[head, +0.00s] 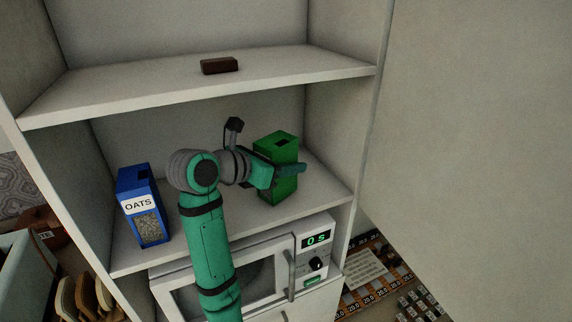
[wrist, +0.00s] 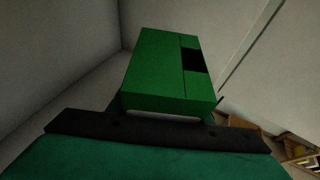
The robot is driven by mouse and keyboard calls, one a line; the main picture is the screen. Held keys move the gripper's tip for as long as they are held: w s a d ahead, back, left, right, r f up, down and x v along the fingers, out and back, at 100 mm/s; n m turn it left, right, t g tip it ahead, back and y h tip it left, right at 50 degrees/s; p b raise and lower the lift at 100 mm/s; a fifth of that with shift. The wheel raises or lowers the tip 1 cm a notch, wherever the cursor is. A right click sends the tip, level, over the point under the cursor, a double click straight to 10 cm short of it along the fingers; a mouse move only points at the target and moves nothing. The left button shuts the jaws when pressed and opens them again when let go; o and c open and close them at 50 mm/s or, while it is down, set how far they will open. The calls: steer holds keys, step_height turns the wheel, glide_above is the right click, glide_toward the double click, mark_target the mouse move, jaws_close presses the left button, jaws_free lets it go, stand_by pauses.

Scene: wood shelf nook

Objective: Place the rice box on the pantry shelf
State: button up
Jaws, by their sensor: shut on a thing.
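A green box (head: 280,148), with no readable label in view, is at the right part of the middle shelf (head: 245,212). It looks upright, and a dark opening shows on its top. My gripper (head: 287,170) is shut on the green box, reaching it from the left in the head view. In the wrist view the green box (wrist: 165,75) fills the middle, just beyond the dark gripper body. The fingertips are mostly hidden there. I cannot tell whether the box's base touches the shelf.
A small brown block (head: 219,66) lies on the shelf above. A white microwave (head: 300,262) reading "0 s" is below. The shelf's right side wall (head: 328,90) is close to the green box.

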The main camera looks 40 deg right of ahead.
steer(key=shift+f, duration=0.25)
steer(key=shift+f, duration=0.15)
steer(key=o, duration=1.4)
steer(key=shift+r, duration=0.2)
steer(key=v, duration=1.2)
steer(key=shift+f, duration=0.1)
